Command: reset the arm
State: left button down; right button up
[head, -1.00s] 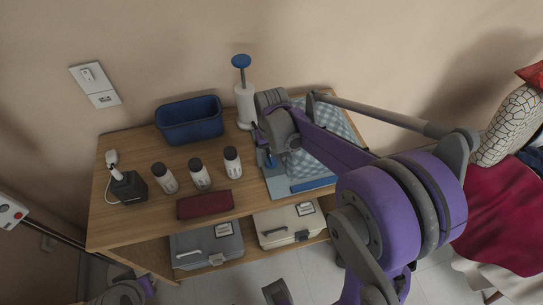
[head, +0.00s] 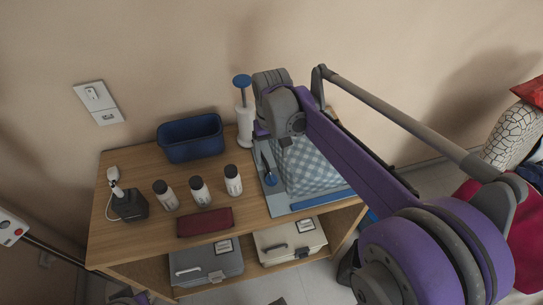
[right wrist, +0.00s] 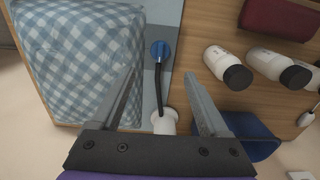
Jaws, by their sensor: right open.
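My right arm reaches in from the lower right of the head view. Its gripper (head: 264,160) is above the right part of the wooden shelf, beside the blue checked cloth bundle (head: 312,168). In the right wrist view the two fingers (right wrist: 162,78) are spread apart with nothing held between them. A blue-headed tool with a dark stem (right wrist: 159,52) shows between and beyond the fingers, and the checked bundle (right wrist: 75,65) is to their left. My left gripper cannot be made out; only a small purple part of mine shows at the lower left edge.
The shelf top (head: 130,232) also holds a blue bin (head: 190,150), a white blue-topped dispenser (head: 244,115), several white bottles (head: 199,191), a dark red box (head: 205,222) and a black device (head: 130,205). Two cases, grey (head: 205,267) and cream (head: 290,243), are below. A wall is behind.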

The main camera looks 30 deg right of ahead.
dwell(0.4)
jog(key=s+a+f+n+t+p, duration=0.1)
jog(key=s+a+t, duration=0.1)
jog(key=s, duration=0.6)
jog(key=s+a+f+n+t+p, duration=0.1)
jog(key=s+a+t+p, duration=0.1)
jog(key=s+a, duration=0.3)
jog(key=s+t, duration=0.1)
jog(key=s, duration=0.2)
jog(key=shift+f+n+p, duration=0.2)
jog(key=shift+n+p, duration=0.1)
jog(key=shift+w, duration=0.1)
